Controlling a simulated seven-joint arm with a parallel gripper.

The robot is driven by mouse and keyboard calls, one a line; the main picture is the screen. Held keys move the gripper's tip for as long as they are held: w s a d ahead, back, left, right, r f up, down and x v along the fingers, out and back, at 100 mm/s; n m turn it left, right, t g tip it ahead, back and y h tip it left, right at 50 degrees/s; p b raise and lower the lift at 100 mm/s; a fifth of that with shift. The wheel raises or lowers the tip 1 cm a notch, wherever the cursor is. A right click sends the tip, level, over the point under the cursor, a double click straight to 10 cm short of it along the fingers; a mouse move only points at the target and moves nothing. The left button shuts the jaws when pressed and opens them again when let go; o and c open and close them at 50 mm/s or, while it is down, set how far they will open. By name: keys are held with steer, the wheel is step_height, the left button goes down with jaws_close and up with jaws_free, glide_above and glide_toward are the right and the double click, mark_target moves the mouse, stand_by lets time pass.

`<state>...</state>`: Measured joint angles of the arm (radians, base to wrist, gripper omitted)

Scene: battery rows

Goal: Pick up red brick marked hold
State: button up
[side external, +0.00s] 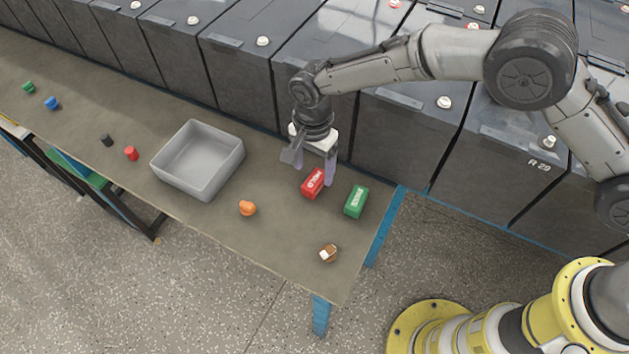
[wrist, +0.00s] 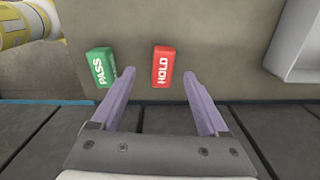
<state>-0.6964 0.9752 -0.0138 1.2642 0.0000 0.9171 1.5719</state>
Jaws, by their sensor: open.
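The red brick (side external: 313,183) lies on the table, right of the grey bin in the side external view. In the wrist view the red brick (wrist: 163,66) shows the word HOLD on top and lies beyond and between my fingertips. My gripper (side external: 314,172) is over the table at the red brick, pointing down. In the wrist view my gripper (wrist: 158,75) has its two purple fingers spread wide with nothing between them. I cannot tell the exact height of the fingertips above the table.
A green brick (side external: 356,201) marked PASS (wrist: 101,67) lies close beside the red one. The grey bin (side external: 160,167) stands to the left. An orange piece (side external: 247,208) and a small brown-and-white item (side external: 328,253) lie nearer the front edge. Dark battery cases (side external: 240,80) line the back.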

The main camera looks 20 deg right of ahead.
mark_target(312, 182)
steer(key=shift+w+f, duration=0.15)
steer(key=shift+f, duration=1.6)
steer(key=shift+w+f, duration=0.15)
steer(key=shift+f, duration=1.55)
jaws_close()
